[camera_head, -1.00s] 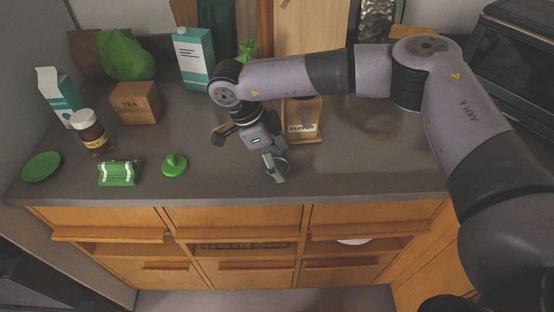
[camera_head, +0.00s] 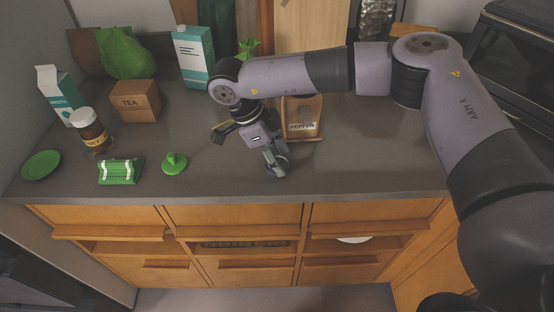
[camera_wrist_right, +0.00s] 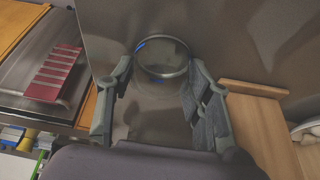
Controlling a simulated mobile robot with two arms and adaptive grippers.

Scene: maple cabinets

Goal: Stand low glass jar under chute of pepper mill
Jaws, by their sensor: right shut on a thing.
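The low glass jar (camera_wrist_right: 162,60) is clear with a round rim and sits between the fingers of my right gripper (camera_wrist_right: 160,108) in the right wrist view. In the head view my right gripper (camera_head: 277,164) is shut on the jar at the counter, in front of the pepper mill, and largely hides it. The pepper mill (camera_head: 302,126) is a wooden stand with a "PEPPER" label, just behind and right of the gripper. My forearm covers its upper part, and I cannot make out its chute. Its wooden base (camera_wrist_right: 258,125) seems to show at the right in the wrist view. My left gripper is out of view.
A green knobbed object (camera_head: 174,163), a green-and-white pack (camera_head: 121,171) and a green dish (camera_head: 42,165) lie to the left. A brown jar (camera_head: 92,132), tea box (camera_head: 136,102) and cartons stand behind them. The counter (camera_head: 370,165) right of the mill is clear.

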